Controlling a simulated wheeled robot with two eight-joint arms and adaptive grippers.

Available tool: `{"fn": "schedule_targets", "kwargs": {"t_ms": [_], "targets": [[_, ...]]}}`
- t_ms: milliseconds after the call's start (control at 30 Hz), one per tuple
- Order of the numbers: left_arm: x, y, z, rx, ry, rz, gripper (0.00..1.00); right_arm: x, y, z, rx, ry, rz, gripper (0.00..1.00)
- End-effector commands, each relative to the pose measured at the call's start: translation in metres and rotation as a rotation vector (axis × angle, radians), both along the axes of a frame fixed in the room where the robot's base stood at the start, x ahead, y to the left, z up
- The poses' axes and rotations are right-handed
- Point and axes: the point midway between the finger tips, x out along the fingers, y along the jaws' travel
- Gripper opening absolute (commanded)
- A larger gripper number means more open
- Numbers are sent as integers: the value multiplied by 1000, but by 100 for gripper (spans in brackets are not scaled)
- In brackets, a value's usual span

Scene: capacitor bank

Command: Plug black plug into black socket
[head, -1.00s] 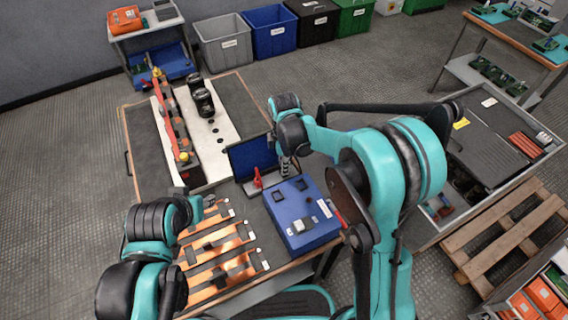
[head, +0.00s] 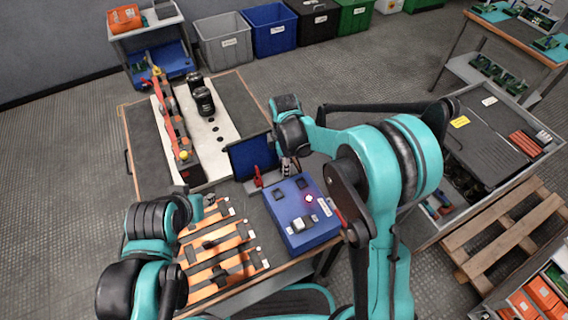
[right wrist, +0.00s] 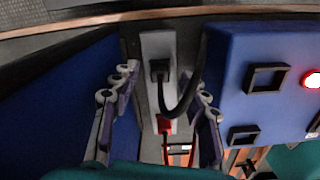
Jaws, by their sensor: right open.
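A black plug (right wrist: 160,70) with a curved black cable sits on a pale strip, seen in the right wrist view. A red plug or connector (right wrist: 165,125) is on the same strip. My right gripper (right wrist: 162,102) is open, its fingers apart on either side of the strip, with nothing gripped. In the head view my right gripper (head: 288,166) is beside the blue box (head: 300,240). Two black-rimmed square sockets (right wrist: 268,78) (right wrist: 243,135) are on the box face; which one is the black socket I cannot tell. My left gripper (head: 205,200) is above the orange strips, its fingers unclear.
A red lamp (head: 308,198) glows on the blue box. A dark blue panel (head: 252,155) stands upright near the right gripper. Orange strips (head: 225,255) lie at the front of the table. Black cylinders (head: 204,100) and a red bar (head: 170,110) stand farther back.

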Motion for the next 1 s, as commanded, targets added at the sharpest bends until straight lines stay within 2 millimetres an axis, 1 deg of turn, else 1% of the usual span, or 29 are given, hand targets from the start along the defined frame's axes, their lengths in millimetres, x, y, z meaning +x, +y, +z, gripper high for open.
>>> {"fn": "schedule_targets", "kwargs": {"t_ms": [67, 167, 267, 500, 600, 700, 833, 1000], "targets": [[0, 0, 0, 0, 0, 0, 40, 0, 0, 1, 0, 0, 0, 45], [0, 0, 0, 0, 0, 0, 40, 0, 0, 9, 0, 0, 0, 45], [0, 0, 0, 0, 0, 0, 40, 0, 0, 25, 0, 0, 0, 45], [0, 0, 0, 0, 0, 0, 40, 0, 0, 78, 0, 0, 0, 45], [0, 0, 0, 0, 0, 0, 40, 0, 0, 96, 0, 0, 0, 45], [0, 0, 0, 0, 0, 0, 40, 0, 0, 109, 0, 0, 0, 45], [0, 0, 0, 0, 0, 0, 40, 0, 0, 118, 0, 0, 0, 45], [0, 0, 0, 0, 0, 0, 40, 0, 0, 120, 0, 0, 0, 45]]}}
